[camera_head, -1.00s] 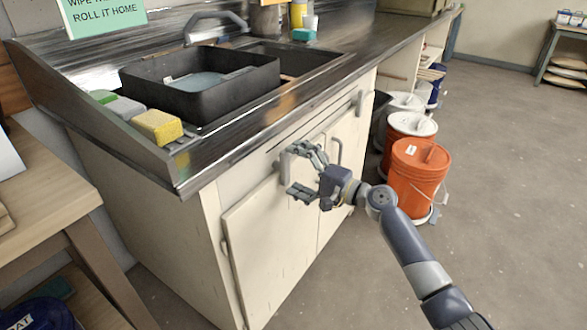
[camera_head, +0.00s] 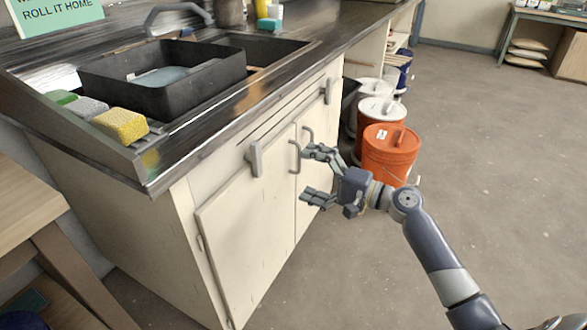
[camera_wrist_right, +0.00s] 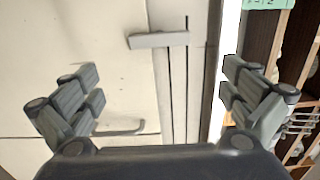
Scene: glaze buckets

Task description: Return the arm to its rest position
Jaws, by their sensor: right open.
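My right gripper (camera_head: 312,174) is open and empty in front of the white cabinet doors under the sink counter. In the right wrist view its two fingers (camera_wrist_right: 160,105) stand wide apart, with nothing between them but the cabinet front behind. In the head view the fingers overlap the cabinet face near a door handle (camera_head: 294,157); I cannot tell the exact gap to it. My right arm (camera_head: 437,255) reaches in from the lower right. My left gripper is not in view.
The sink counter (camera_head: 215,117) holds a black basin (camera_head: 160,96) and a yellow sponge (camera_head: 121,124). An orange bucket (camera_head: 390,150) and white-lidded buckets (camera_head: 380,108) stand close behind my right gripper. A wooden table (camera_head: 30,215) is at the left. The floor (camera_head: 500,150) at the right is clear.

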